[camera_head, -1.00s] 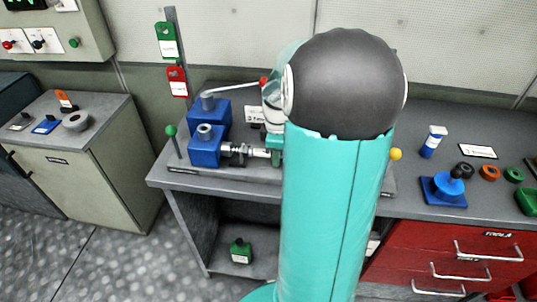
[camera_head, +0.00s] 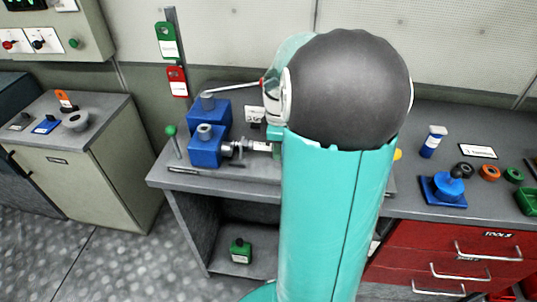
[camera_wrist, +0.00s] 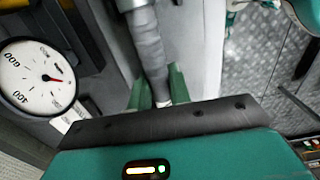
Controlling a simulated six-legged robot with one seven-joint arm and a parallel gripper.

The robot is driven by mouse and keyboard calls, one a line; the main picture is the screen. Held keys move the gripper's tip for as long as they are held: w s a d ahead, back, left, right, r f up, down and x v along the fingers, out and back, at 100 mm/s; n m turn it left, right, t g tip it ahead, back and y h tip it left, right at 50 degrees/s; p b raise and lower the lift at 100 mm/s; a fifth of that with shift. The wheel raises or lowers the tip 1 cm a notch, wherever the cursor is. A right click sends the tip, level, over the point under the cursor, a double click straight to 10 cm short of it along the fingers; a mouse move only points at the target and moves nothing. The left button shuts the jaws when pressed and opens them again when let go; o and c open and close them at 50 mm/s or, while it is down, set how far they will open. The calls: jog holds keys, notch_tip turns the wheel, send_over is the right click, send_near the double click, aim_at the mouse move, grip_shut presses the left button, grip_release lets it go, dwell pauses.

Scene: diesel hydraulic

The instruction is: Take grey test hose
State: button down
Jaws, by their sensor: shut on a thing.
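The grey test hose (camera_wrist: 148,42) runs down from the top of the wrist view, with a pale metal piece at its upper end. My gripper (camera_wrist: 161,88) has its green fingers on both sides of the hose and is shut on it. The lower part of the hose is hidden behind the gripper's body. In the head view my arm covers the gripper and most of the hose. A metal fitting (camera_head: 240,149) shows at the blue pump block (camera_head: 205,146) left of my arm.
A round dial gauge (camera_wrist: 38,78) is close on the left in the wrist view. A green-knobbed lever (camera_head: 171,131) stands at the bench's left end. A blue stand (camera_head: 443,190) and several coloured rings lie on the right bench above red drawers (camera_head: 455,255).

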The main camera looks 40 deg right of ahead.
jog(key=shift+r, duration=3.25)
